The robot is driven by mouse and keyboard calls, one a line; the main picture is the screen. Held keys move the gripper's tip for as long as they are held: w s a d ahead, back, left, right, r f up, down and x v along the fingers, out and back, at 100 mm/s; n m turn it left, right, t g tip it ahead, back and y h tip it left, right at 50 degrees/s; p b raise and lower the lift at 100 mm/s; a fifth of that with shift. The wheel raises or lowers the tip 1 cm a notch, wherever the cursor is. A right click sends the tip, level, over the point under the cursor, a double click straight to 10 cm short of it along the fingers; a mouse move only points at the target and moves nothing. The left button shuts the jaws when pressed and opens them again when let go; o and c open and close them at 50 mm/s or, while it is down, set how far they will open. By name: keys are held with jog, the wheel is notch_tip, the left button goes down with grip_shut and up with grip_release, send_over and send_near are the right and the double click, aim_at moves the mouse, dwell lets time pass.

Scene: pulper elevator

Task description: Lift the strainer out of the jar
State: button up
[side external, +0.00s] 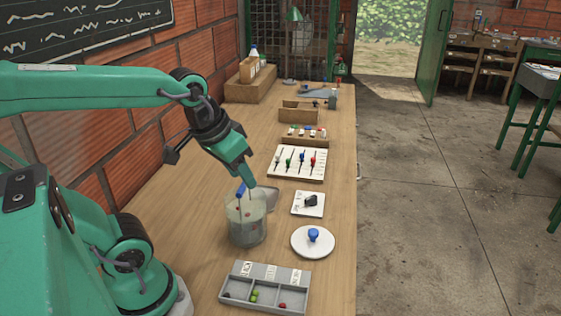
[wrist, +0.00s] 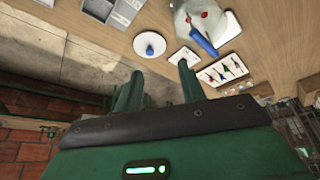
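The clear jar (side external: 246,224) stands on the wooden table and holds cloudy liquid with a few red berries. The strainer's blue handle (side external: 241,191) sticks up at the jar's rim; the rest of the strainer is hard to make out through the glass. My gripper (side external: 246,181) points down close above the handle in the side view. In the wrist view, my gripper's two fingers (wrist: 160,74) are apart with nothing between them. The blue handle (wrist: 205,42) and the jar (wrist: 184,13) lie beyond and to the right of the fingers there.
A white round dish with a blue knob (side external: 313,241), a small white plate with a dark object (side external: 308,204) and a grey compartment tray (side external: 235,282) stand right of and in front of the jar. A brick wall (side external: 95,150) borders the left.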

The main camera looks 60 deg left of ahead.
aim_at(244, 190)
jog(key=w+a+f+n+g, duration=0.1)
jog(key=a+n, duration=0.1)
jog(key=a, duration=0.1)
jog(key=w+a+f+n+g, duration=0.2)
jog(key=a+n, duration=0.1)
jog(key=w+a+f+n+g, duration=0.1)
jog(key=w+a+f+n, duration=0.1)
jog(key=a, duration=0.1)
jog(key=shift+w+a+g, duration=0.1)
jog(key=shift+a+g, duration=0.05)
jog(key=shift+g, duration=0.15)
jog(key=shift+f, duration=0.1)
jog(key=shift+f, duration=3.8)
grip_shut()
